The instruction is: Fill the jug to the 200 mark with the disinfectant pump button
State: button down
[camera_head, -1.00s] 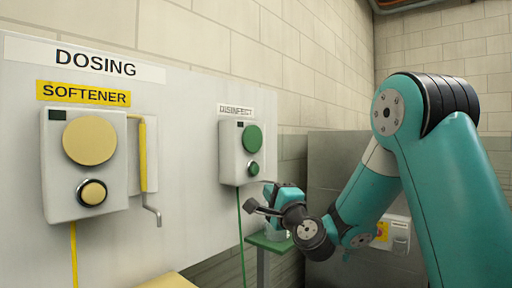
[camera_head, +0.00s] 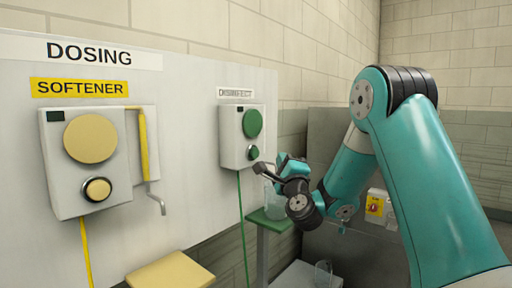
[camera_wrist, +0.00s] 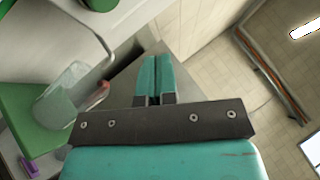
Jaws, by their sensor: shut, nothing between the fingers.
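The disinfect pump is a grey box (camera_head: 232,150) on the white panel. It has a large green disc (camera_head: 253,123) and a smaller green button (camera_head: 253,153) below. A clear jug (camera_head: 274,186) stands on a green shelf (camera_head: 268,221) below and right of the box, partly hidden behind my gripper (camera_head: 284,160). The wrist view shows the jug (camera_wrist: 62,92) left of my gripper (camera_wrist: 154,62), on the green shelf (camera_wrist: 22,112). Its marks and liquid level cannot be read. My teal fingers are together and empty, apart from the jug. Button contact cannot be judged.
The softener pump (camera_head: 85,165), with a yellow button and a bent spout (camera_head: 156,200), is on the left. A yellow shelf (camera_head: 170,272) is below it. Another clear vessel (camera_head: 322,274) stands low at the bottom. A grey wall lies behind my arm.

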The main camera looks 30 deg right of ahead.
aim_at(254, 153)
jog(key=shift+w+a+p, duration=0.3)
jog(key=shift+w+p, duration=0.55)
jog(key=shift+p, duration=0.05)
jog(key=shift+w+a+p, duration=0.3)
jog(key=shift+w+p, duration=0.55)
jog(key=shift+w+a+p, duration=0.3)
jog(key=shift+w+p, duration=0.55)
jog(key=shift+p, duration=0.05)
jog(key=shift+w+a+r+p, duration=0.15)
jog(key=shift+w+p, duration=0.25)
jog(key=shift+p, duration=0.2)
jog(key=shift+w+a+p, duration=0.2)
jog(key=shift+w+p, duration=0.25)
jog(key=shift+p, duration=0.2)
dwell(4.1)
